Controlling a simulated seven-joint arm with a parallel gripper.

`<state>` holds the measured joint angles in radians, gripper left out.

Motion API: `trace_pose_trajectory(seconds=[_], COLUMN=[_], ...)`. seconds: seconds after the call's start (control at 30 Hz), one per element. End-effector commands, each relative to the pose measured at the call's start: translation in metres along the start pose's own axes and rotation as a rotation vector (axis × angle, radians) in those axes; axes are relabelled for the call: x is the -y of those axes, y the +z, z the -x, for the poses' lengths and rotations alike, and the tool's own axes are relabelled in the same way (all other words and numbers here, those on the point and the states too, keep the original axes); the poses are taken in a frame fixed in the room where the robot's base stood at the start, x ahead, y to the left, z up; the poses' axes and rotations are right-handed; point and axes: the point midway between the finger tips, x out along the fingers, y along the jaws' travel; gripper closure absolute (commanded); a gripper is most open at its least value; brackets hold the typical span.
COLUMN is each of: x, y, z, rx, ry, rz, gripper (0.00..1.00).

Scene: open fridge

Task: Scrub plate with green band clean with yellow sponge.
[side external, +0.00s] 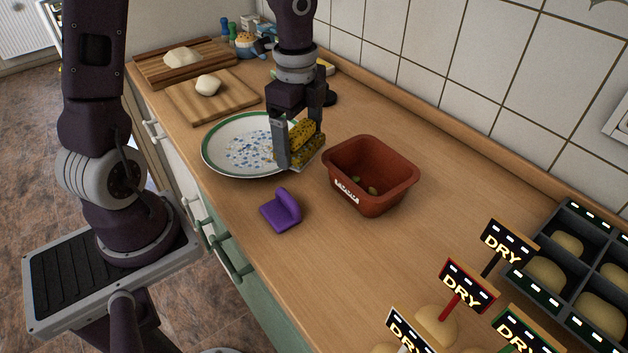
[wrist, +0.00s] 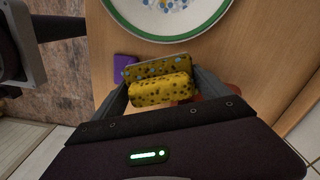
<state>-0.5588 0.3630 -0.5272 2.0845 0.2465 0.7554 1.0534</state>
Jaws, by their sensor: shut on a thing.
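The white plate with a green band (side external: 222,150) lies on the wooden counter, with blue and yellowish specks over its middle. In the wrist view the plate (wrist: 168,34) shows at the top edge, cut off by the frame. My gripper (side external: 298,158) is shut on the yellow sponge (side external: 308,138), which has dark spots and a darker side. It holds the sponge at the plate's right edge. In the wrist view the sponge (wrist: 160,90) sits between the fingers, below the plate's rim. I cannot tell whether the sponge touches the plate or counter.
A brown-red tub (side external: 372,178) with small green things inside stands right of my gripper. A purple object (side external: 282,210) lies in front. Cutting boards (side external: 180,104) with pale dough lie at the back left. A dark crate (side external: 570,250) and several "DRY" signs (side external: 468,285) fill the front right.

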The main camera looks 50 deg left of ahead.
Motion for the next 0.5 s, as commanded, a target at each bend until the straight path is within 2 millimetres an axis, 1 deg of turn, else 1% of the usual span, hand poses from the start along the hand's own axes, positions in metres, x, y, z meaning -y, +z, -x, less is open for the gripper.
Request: trace_pose_trajectory(seconds=[0.03,0.07,0.1,0.2,0.3,0.4,0.5], x=[0.015,0.023,0.032,0.045,0.050,0.051,0.051], y=[0.026,0.043,0.065,0.114,0.150,0.170,0.178], z=[-0.001,-0.002,-0.002,-0.004,-0.005,-0.006,-0.007], rx=[0.000,0.001,0.001,0.004,0.007,0.009,0.010], ry=[-0.001,-0.001,-0.002,-0.003,-0.004,-0.006,-0.006], rz=[0.071,0.110,0.160,0.266,0.338,0.376,0.390], gripper=[0.46,0.46,0.46,0.46,0.46,0.46,0.46])
